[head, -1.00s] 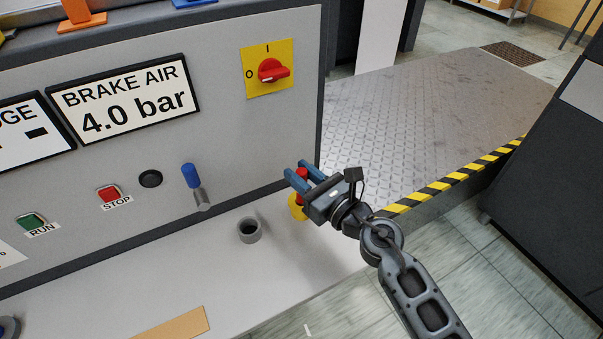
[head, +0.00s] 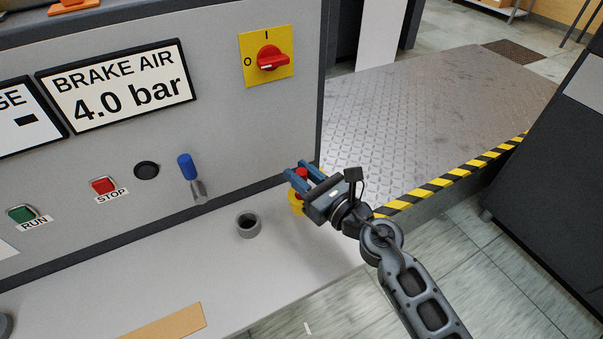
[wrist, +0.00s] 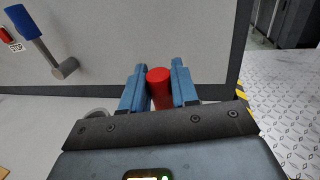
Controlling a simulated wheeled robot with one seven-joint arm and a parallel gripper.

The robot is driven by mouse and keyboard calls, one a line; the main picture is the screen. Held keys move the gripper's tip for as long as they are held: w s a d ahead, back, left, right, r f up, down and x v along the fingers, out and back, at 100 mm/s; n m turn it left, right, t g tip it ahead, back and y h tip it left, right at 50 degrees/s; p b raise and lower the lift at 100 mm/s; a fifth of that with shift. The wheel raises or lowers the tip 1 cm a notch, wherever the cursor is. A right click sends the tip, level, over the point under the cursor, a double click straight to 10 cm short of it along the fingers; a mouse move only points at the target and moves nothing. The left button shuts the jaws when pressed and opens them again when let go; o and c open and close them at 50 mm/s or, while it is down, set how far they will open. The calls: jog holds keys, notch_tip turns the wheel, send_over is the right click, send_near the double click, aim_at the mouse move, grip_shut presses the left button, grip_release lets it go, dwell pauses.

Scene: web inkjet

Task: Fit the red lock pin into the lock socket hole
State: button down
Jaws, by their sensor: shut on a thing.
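My gripper (head: 297,169) is shut on the red lock pin (head: 302,173), over the right end of the light ledge. The wrist view shows the pin's round red top (wrist: 158,75) between the two blue fingers (wrist: 158,66). A yellow piece (head: 296,203) shows just below the fingers; I cannot tell whether it is joined to the pin or a separate holder. The lock socket (head: 248,226) is a short grey ring with a dark open hole, standing on the ledge left of my gripper. Its rim partly shows behind my gripper in the wrist view (wrist: 95,112).
A blue-handled lever (head: 186,168) sticks out of the grey panel above and left of the socket. STOP (head: 103,186) and RUN (head: 21,214) buttons lie further left. A tan sheet (head: 165,323) lies at the ledge's front. The ledge (head: 205,268) around the socket is clear.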

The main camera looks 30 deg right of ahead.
jog(key=shift+f+b, duration=0.7)
jog(key=shift+f, duration=0.1)
jog(key=c, duration=0.8)
grip_release()
jog(key=b+v, duration=0.1)
jog(key=v, duration=0.5)
jog(key=shift+s+f, duration=0.1)
jog(key=shift+s, duration=0.05)
jog(key=shift+s+d, duration=0.2)
jog(key=shift+s, duration=0.5)
